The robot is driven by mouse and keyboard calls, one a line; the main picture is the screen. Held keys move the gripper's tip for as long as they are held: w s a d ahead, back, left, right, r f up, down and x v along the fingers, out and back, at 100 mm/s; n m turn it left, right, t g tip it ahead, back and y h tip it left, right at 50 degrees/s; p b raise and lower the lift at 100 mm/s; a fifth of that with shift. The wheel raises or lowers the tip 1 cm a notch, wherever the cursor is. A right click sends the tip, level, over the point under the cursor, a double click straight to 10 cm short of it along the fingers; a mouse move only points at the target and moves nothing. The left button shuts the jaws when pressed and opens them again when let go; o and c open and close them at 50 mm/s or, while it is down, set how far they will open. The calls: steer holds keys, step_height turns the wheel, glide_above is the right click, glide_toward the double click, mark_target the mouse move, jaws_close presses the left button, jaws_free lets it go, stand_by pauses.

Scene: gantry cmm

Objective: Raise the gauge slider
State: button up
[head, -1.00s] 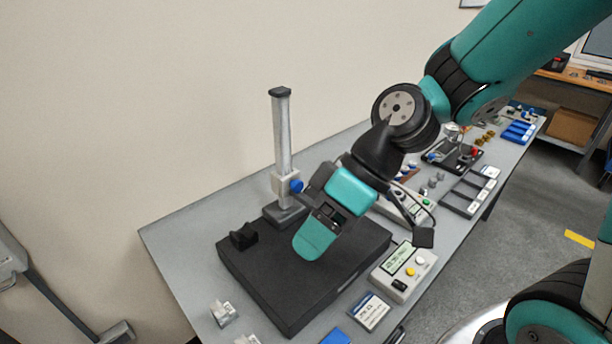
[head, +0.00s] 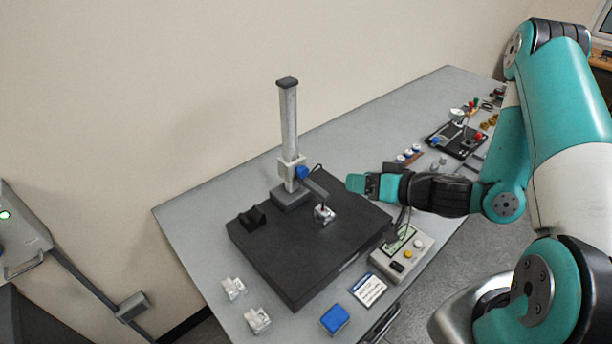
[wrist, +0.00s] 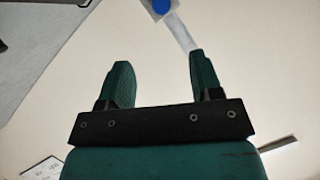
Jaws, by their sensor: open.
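The gauge slider (head: 288,170) is a pale block low on a grey upright column (head: 289,120). It has a blue knob (head: 302,172) on its right side, and a dark arm (head: 315,188) reaches from it over the black plate (head: 270,252). A small metallic piece (head: 324,214) is at that arm's end. My gripper (head: 356,183) is open and empty, right of the slider and apart from it, pointing left. In the wrist view my gripper (wrist: 158,68) has both fingers spread, with the blue knob (wrist: 160,6) beyond them at the top edge.
A control box (head: 402,252) with a display stands right of the plate. A blue block (head: 334,319), a label card (head: 369,289) and clear pieces (head: 233,288) lie along the near side. A black V-shaped block (head: 252,218) sits on the plate's left. The table behind the column is clear.

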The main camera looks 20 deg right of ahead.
mark_target(306, 172)
steer(key=b+x, duration=0.1)
steer(key=x, duration=1.3)
steer(key=shift+w+a, duration=0.2)
steer(key=shift+a, duration=0.15)
steer(key=shift+x, duration=0.8)
steer(key=shift+f, duration=0.1)
steer(key=shift+c, duration=0.3)
